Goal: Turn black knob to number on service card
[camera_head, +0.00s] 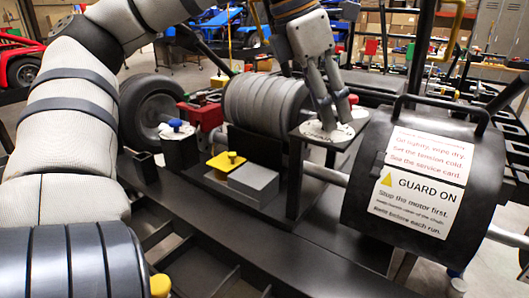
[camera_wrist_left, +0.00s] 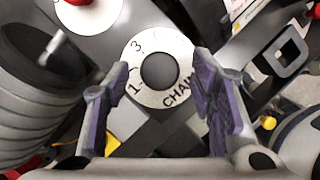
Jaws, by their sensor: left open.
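The black knob (camera_wrist_left: 159,71) is a round dark disc at the centre of a white dial (camera_wrist_left: 150,99). The dial carries the numbers 1 and 3 and the word CHAIN, partly covered by a finger. I cannot make out a pointer mark on the knob. In the head view the dial (camera_head: 318,133) lies on a dark raised plate, and the fingers largely hide the knob. My left gripper (camera_head: 333,118) points down over the dial, open, with a finger on each side of the knob in the wrist view (camera_wrist_left: 156,100). Contact is not clear. My right gripper is out of view.
A black chain guard (camera_head: 375,210) with warning signs and a top handle stands right of the dial. A ribbed grey cylinder (camera_head: 265,100) is close on the left. A second white disc with a red part (camera_wrist_left: 88,12) sits beside the dial. No service card is identifiable.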

